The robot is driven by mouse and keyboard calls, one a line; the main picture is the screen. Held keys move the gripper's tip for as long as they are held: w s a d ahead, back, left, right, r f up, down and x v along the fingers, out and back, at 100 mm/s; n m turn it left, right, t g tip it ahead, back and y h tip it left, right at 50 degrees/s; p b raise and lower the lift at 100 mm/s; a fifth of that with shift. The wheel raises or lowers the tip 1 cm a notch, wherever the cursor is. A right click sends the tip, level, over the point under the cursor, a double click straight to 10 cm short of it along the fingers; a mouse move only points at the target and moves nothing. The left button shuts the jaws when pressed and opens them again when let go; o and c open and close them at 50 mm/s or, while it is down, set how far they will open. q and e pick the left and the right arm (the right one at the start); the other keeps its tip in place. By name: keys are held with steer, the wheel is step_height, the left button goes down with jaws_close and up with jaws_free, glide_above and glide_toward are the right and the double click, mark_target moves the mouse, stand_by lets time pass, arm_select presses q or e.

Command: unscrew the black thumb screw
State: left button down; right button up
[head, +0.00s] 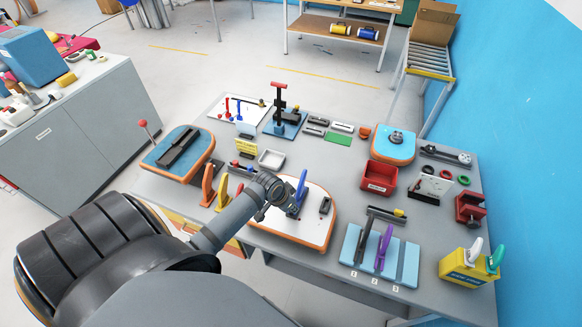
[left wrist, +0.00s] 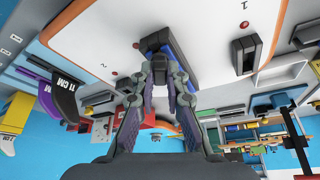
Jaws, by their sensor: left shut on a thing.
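A white board with an orange edge (head: 282,232) lies at the front middle of the table. A blue fin (head: 301,188) stands on it in a dark holder, which also shows in the left wrist view (left wrist: 152,42). My left gripper (head: 284,206) is at the fin's foot. In the left wrist view its fingertips (left wrist: 160,70) are closed together on a small dark piece beside the holder, which seems to be the black thumb screw. My right gripper is in no view.
A second black holder (head: 325,205) stands on the board to the right. Orange and yellow fins (head: 208,185) stand close to my left arm. A blue rack with a purple fin (head: 383,247) and a red bin (head: 378,180) are to the right.

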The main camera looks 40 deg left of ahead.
arm_select(q)
steer(key=shift+s+d+f, duration=0.1)
steer(key=shift+f, duration=0.05)
steer(key=n+y, duration=0.1)
steer(key=n, duration=0.2)
steer(key=shift+n, duration=0.3)
steer(key=shift+d+n+y, duration=0.15)
steer(key=shift+n+y, duration=0.15)
steer(key=shift+n, duration=0.3)
steer(key=c, duration=1.7)
jaws_free()
steer(key=shift+c, duration=0.2)
steer(key=o, duration=0.4)
steer(key=shift+o, duration=0.2)
